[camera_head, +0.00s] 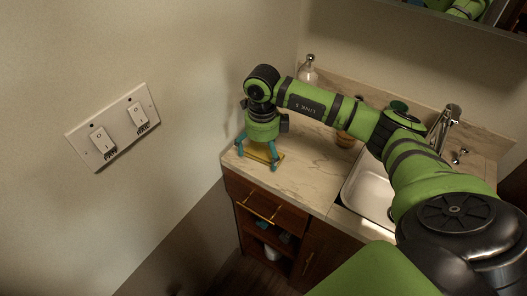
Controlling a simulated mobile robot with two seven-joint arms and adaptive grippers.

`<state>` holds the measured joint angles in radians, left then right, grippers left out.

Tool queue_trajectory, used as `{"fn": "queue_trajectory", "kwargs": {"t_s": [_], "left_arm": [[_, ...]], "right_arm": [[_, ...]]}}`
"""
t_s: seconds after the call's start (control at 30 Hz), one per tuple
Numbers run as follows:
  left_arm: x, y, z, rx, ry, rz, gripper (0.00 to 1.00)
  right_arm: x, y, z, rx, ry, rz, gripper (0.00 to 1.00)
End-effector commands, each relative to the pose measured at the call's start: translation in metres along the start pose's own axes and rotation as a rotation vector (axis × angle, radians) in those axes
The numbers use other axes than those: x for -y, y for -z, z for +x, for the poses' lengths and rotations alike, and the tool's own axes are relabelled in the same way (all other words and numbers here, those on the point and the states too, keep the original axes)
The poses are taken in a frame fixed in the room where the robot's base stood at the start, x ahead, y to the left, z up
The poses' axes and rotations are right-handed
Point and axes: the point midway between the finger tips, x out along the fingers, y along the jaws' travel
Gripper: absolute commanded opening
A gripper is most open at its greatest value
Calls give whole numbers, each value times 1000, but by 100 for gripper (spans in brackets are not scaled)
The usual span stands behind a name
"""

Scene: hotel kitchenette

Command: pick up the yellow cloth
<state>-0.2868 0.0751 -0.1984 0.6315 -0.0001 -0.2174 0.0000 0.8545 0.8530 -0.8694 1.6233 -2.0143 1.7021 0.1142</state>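The yellow cloth (264,155) lies on the marble counter near its left front corner. It looks flat and small, and my gripper partly covers it. My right gripper (257,158) reaches down over it from above. Its teal fingers are spread apart, one on each side of the cloth, with the tips close to the counter. Whether they touch the cloth cannot be told. My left gripper is not in view.
The counter (314,178) holds a sink (367,190) with a faucet (447,124) to the right. A soap bottle (307,70) stands at the back, and an amber object (346,138) sits by the sink. The wall with switches (117,127) closes off the left.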

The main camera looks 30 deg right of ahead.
Motion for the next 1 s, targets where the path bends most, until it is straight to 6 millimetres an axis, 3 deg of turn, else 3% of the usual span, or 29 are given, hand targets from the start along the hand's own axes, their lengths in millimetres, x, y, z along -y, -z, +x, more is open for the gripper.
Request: {"fn": "queue_trajectory", "kwargs": {"t_s": [0.03,0.1,0.13,0.57,0.77,0.87,1.0], "left_arm": [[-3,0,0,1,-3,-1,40],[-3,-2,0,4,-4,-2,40],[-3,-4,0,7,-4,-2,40],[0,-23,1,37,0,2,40],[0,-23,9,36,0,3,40],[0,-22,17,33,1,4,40],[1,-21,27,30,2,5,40]], "right_arm": [[0,0,0,0,0,0,80],[0,0,0,0,0,0,52],[0,0,0,0,0,0,49],[0,0,-2,-1,-1,0,49],[0,-1,-21,4,2,1,49],[1,-1,-40,6,4,1,49],[16,31,-57,0,5,6,49]]}}
